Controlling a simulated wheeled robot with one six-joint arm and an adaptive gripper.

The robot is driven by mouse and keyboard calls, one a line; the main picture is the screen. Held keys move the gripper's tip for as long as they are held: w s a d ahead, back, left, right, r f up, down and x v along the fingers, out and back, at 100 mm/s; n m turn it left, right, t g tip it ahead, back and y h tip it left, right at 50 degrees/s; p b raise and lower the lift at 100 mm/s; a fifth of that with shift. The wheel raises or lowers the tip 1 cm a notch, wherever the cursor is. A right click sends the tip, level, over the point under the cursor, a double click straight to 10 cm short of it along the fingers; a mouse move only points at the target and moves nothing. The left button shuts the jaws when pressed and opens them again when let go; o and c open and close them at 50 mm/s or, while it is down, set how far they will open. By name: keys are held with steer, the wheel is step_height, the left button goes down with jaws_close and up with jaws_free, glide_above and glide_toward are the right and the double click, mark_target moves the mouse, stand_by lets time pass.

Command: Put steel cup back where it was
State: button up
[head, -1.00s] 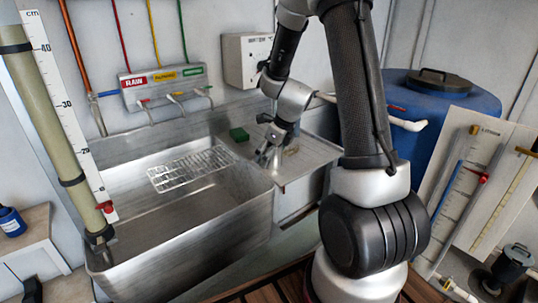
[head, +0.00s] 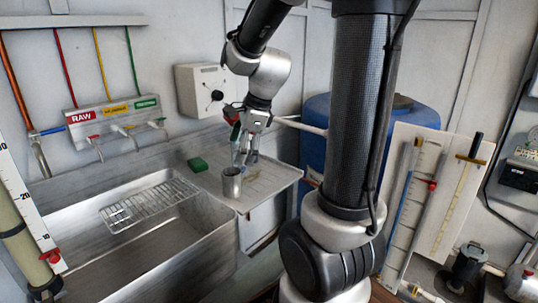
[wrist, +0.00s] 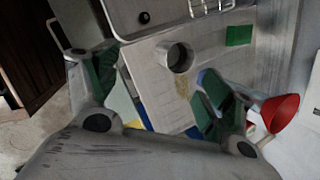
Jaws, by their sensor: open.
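The steel cup (head: 231,184) stands upright on the ribbed drainboard (head: 268,184), near its edge with the sink basin. My gripper (head: 245,160) hangs in the air above the drainboard, just behind and to the right of the cup in the head view, apart from it. In the wrist view my gripper (wrist: 152,76) has its two fingers spread wide with nothing between them. The cup (wrist: 177,57) shows there beyond the fingertips, its open mouth toward the camera.
A green sponge-like block (head: 197,164) lies on the drainboard behind the cup. A wire rack (head: 150,202) lies over the sink basin (head: 165,240). A red funnel-shaped thing (wrist: 281,110) is close to my right finger. A blue barrel (head: 314,150) stands to the right.

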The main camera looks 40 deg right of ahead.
steer(key=s+r+n+h, duration=0.1)
steer(key=s+r+n, duration=0.1)
steer(key=s+n, duration=0.7)
steer(key=s+r+n, duration=0.3)
steer(key=s+n, duration=0.6)
steer(key=n, duration=0.4)
steer(key=shift+s+r+h, duration=0.2)
steer(key=shift+r+h, duration=0.15)
steer(key=shift+h, duration=0.05)
